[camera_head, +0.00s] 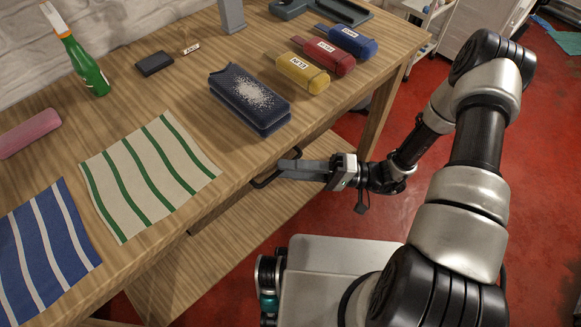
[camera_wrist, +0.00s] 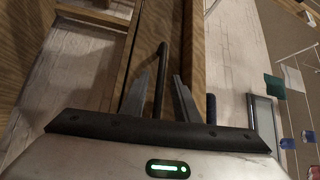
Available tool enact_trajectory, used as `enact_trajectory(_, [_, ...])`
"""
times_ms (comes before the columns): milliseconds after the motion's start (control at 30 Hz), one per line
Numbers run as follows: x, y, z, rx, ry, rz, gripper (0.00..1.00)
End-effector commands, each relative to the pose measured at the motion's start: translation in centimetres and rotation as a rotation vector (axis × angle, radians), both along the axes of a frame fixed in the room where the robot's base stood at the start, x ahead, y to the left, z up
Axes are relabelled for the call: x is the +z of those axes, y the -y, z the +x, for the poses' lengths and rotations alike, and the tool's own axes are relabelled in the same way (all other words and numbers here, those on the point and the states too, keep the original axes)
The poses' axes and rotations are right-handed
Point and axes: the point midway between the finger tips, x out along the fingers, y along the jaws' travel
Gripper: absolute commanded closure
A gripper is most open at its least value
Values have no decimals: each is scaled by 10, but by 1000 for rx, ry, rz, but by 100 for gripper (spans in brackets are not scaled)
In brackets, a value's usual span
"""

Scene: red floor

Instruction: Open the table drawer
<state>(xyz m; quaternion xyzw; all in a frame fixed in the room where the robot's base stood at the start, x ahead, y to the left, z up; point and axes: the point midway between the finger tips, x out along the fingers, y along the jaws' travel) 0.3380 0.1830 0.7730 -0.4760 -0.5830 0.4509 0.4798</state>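The wooden table (camera_head: 215,185) runs diagonally across the head view. A dark bar handle (camera_head: 262,181) sticks out below its front edge; the drawer front behind it is mostly hidden by the tabletop. My gripper (camera_head: 290,165) is at this handle, reaching in from the right. In the wrist view the handle (camera_wrist: 161,72) runs up the picture between the two fingers of my gripper (camera_wrist: 160,95). The fingers are apart, with a gap on the handle's right side. The left finger looks close to the handle; I cannot tell whether it touches. The drawer appears shut.
On the tabletop are a dark blue brush-like block (camera_head: 250,98), yellow (camera_head: 296,73), red (camera_head: 323,55) and blue (camera_head: 346,41) cases, a green bottle (camera_head: 85,68), and striped green (camera_head: 150,175) and blue cloths (camera_head: 45,250). A lower shelf (camera_head: 230,225) lies beneath. Red floor is open at right.

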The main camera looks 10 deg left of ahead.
Motion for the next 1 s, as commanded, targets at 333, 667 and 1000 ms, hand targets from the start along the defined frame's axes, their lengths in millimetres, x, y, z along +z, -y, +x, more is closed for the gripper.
enact_trajectory(333, [0,0,0,0,0,0,100])
enact_trajectory(667, [0,9,-6,-3,-1,0,100])
enact_trajectory(1000, [-1,61,-49,-8,-2,-1,100])
